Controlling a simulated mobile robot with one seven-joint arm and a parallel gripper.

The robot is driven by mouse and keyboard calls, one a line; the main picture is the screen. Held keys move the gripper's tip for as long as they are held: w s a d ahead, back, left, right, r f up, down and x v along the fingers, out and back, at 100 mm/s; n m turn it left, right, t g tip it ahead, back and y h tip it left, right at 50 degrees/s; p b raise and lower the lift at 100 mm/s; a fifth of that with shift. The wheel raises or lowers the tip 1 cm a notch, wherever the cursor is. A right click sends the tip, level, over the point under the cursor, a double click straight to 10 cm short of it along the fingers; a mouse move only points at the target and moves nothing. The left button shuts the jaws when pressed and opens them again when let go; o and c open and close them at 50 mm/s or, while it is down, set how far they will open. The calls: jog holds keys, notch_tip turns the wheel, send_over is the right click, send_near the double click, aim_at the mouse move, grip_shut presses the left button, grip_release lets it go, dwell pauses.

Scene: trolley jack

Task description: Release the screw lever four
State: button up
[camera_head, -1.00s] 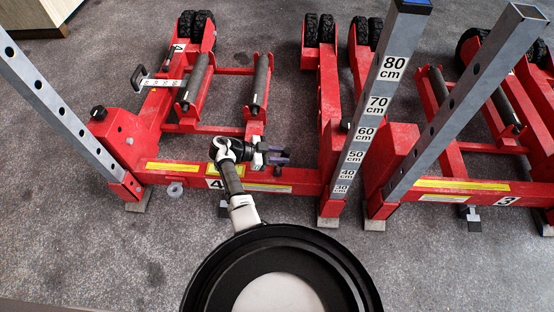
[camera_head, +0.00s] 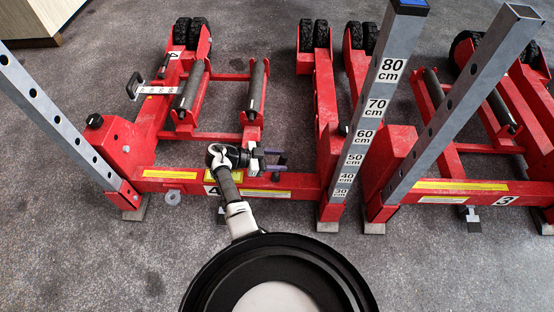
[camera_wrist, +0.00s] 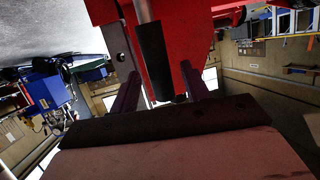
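The red trolley jack marked 4 (camera_head: 146,140) fills the left half of the head view. A black-handled bracket (camera_head: 133,84) with a white scale stands at its left side, and a black knob (camera_head: 94,121) sits on its left corner. I cannot tell which part is the screw lever four. My gripper (camera_head: 277,162) is over the jack's front crossbar, pointing right. In the wrist view, my gripper (camera_wrist: 160,92) has its two dark fingers apart. A black cylinder (camera_wrist: 152,60) on a red frame appears between them, at a depth I cannot judge; no grip on it shows.
A grey post with height labels (camera_head: 378,85) rises to the right of my gripper. Another perforated grey post (camera_head: 50,110) leans at the left. The jack marked 3 (camera_head: 465,186) stands at the right. Grey floor (camera_head: 90,255) is clear in front of the jacks.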

jog(key=v, duration=1.3)
jog(key=shift+a+b, duration=0.4)
jog(key=shift+r, duration=0.15)
